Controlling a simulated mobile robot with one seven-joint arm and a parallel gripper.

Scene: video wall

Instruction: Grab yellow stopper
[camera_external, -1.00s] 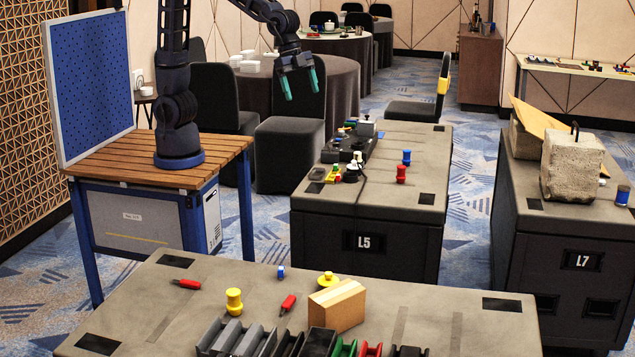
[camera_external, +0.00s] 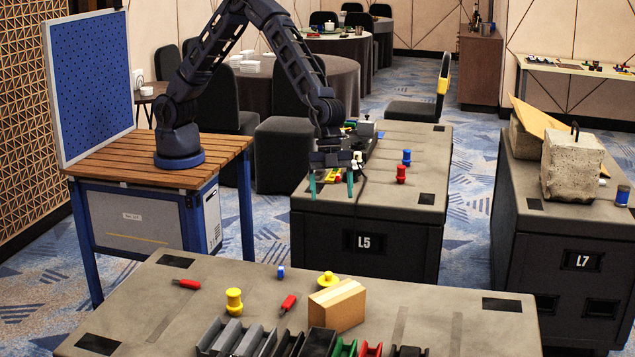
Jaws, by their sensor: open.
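My gripper (camera_external: 331,186) hangs fingers down at the front left of the L5 case (camera_external: 415,170). Its two green fingers are apart. A small yellow piece (camera_external: 331,176) shows between the fingers; I cannot tell whether it is a stopper or whether they touch it. On the near case top stand a yellow spool-shaped piece (camera_external: 234,301) at the left and a yellow knob-shaped piece (camera_external: 327,279) behind a cardboard box. My gripper is far from both.
A red spool (camera_external: 401,174) and a blue one (camera_external: 407,157) stand right of my gripper on the L5 case. The cardboard box (camera_external: 338,305) and several bins (camera_external: 225,337) are on the near case. A concrete block (camera_external: 571,167) stands on the L7 case.

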